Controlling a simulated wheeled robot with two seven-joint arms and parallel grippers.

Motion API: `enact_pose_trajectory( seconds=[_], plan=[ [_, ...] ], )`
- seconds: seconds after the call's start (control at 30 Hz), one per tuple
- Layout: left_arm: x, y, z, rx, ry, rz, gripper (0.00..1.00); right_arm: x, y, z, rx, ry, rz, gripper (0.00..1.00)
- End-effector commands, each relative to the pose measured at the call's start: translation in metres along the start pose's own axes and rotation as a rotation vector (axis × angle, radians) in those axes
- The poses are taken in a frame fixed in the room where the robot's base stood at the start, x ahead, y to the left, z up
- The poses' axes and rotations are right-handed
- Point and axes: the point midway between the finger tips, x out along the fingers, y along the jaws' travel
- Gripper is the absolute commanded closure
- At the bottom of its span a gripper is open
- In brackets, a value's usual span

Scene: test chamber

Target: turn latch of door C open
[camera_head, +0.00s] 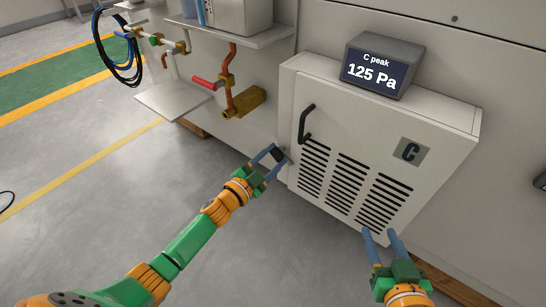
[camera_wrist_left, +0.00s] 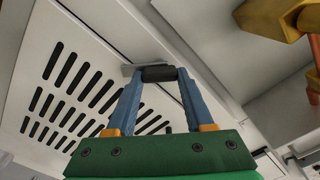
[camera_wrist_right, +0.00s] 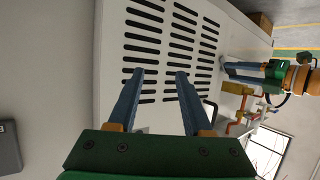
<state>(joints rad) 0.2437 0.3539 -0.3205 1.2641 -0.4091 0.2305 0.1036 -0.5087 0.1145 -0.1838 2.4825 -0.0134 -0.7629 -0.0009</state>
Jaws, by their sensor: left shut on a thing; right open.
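A small black latch (camera_wrist_left: 159,73) sits at the door's lower left edge. My left gripper (camera_head: 275,156) is shut on the latch; in the left wrist view its blue fingers stand on either side of it. The fingers partly hide the latch in the head view. My right gripper (camera_head: 382,236) is open and empty in front of the door's lower right part; the right wrist view shows its fingers (camera_wrist_right: 160,75) apart before the vent slots.
A grey display (camera_head: 380,67) on the cabinet reads "C peak 125 Pa". Left of the cabinet are brass and copper pipework (camera_head: 230,90) with a red handle, and a grey shelf plate (camera_head: 173,100). The floor in front is clear.

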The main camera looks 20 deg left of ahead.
Motion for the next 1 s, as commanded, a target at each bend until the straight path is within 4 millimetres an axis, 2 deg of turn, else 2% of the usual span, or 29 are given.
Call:
enact_pose_trajectory(
  seconds=[0.23, 0.7, 1.0],
  plan=[
    [0.0, 0.002, 0.001, 0.23, -0.001, 0.002, 1.0, 0.001, -0.001, -0.009, -0.001, 0.051, -0.002, 0.5],
    [0.0, 0.004, 0.002, 0.642, -0.001, 0.001, 1.0, -0.004, -0.006, -0.057, -0.009, 0.298, -0.013, 0.5],
    [0.0, 0.005, 0.002, 0.808, 0.0, 0.002, 1.0, -0.012, -0.009, -0.081, -0.012, 0.432, -0.02, 0.5]
  ],
)
